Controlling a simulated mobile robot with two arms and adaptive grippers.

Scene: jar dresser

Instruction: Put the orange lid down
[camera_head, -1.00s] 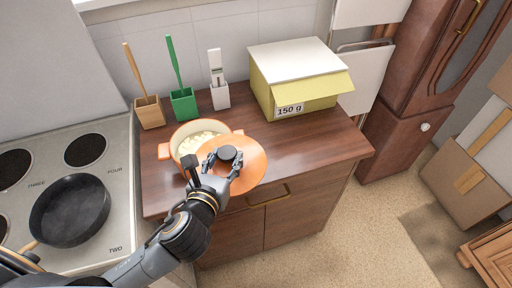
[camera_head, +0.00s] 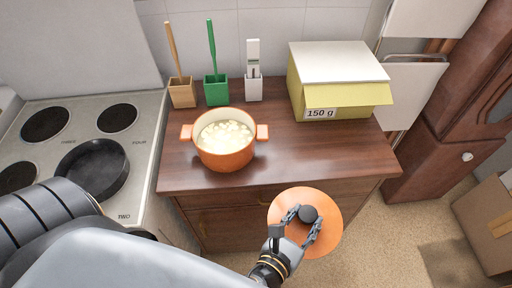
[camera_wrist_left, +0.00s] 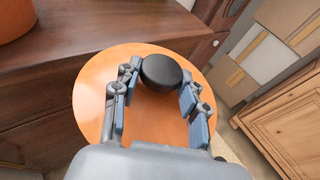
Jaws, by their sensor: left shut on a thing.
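The orange lid (camera_head: 332,213) is a round disc with a black knob (camera_head: 309,214). My left gripper (camera_head: 307,222) is shut on the knob and holds the lid in front of the dresser's front edge, over the floor side. In the left wrist view the lid (camera_wrist_left: 92,92) lies beneath the fingers, with its knob (camera_wrist_left: 162,72) between the fingertips. The orange pot (camera_head: 224,155) stands uncovered on the dresser top, with pale pieces in it. My right gripper is in neither view.
The brown dresser top (camera_head: 300,150) has free room right of the pot. Behind stand a wooden holder (camera_head: 183,95), a green holder (camera_head: 216,92), a white holder (camera_head: 254,90) and a yellow box (camera_head: 340,92). A black pan (camera_head: 92,170) is on the stove (camera_head: 140,150).

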